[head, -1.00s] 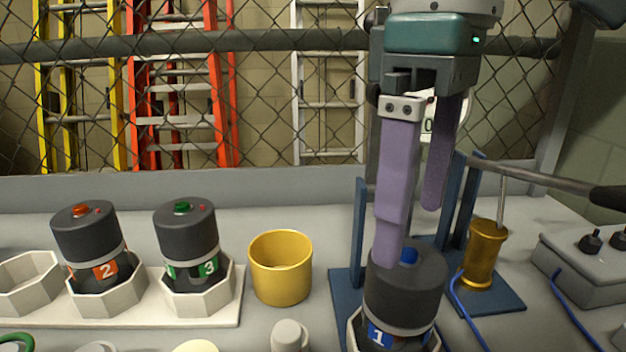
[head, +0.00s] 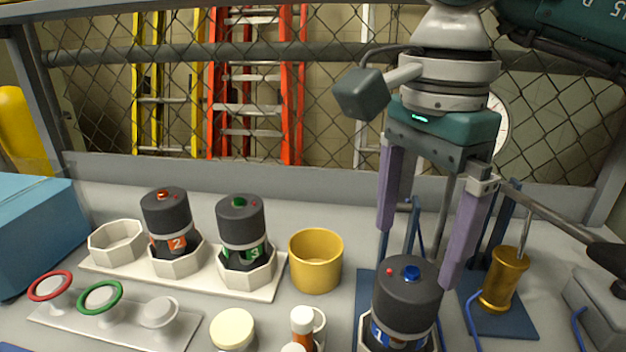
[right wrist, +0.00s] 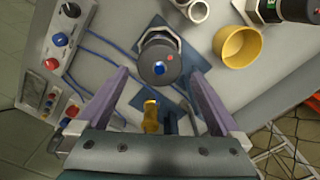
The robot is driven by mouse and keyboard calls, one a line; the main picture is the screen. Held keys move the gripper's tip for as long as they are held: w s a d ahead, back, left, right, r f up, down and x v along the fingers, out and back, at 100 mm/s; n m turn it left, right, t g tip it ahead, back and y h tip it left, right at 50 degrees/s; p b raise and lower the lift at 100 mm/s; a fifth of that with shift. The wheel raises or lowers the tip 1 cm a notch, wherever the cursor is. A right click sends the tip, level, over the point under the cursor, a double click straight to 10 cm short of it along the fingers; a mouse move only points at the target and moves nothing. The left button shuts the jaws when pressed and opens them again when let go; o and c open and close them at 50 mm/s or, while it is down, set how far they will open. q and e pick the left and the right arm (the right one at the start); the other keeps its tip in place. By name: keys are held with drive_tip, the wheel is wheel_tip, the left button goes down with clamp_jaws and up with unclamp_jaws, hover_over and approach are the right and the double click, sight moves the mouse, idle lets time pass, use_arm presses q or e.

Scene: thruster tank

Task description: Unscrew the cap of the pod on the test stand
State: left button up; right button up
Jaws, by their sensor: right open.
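The pod on the test stand (head: 407,290) is a dark cylinder with a blue button and a small red dot on its dark cap, and a blue label partly cut off at the frame's lower edge. It also shows from above in the right wrist view (right wrist: 160,62). My right gripper (head: 418,257) is open and empty, pointing down above the pod. In the right wrist view its purple fingers stand to either side of the cap, apart from it. The cap sits on the pod. My left gripper is not in view.
Pods 2 (head: 167,222) and 3 (head: 241,228) stand in a white rack (head: 268,288) with an empty octagonal holder (head: 116,243). A yellow cup (head: 315,262) is left of the test stand. A brass cylinder (head: 503,281) and a bar with a dark handle are close on the right.

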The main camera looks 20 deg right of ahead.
sight(407, 272)
wheel_tip(407, 272, down, 7)
idle(0.3)
drive_tip(key=c, duration=1)
drive_tip(key=o, duration=0.7)
drive_tip(key=c, duration=0.7)
drive_tip(key=shift+o, duration=0.2)
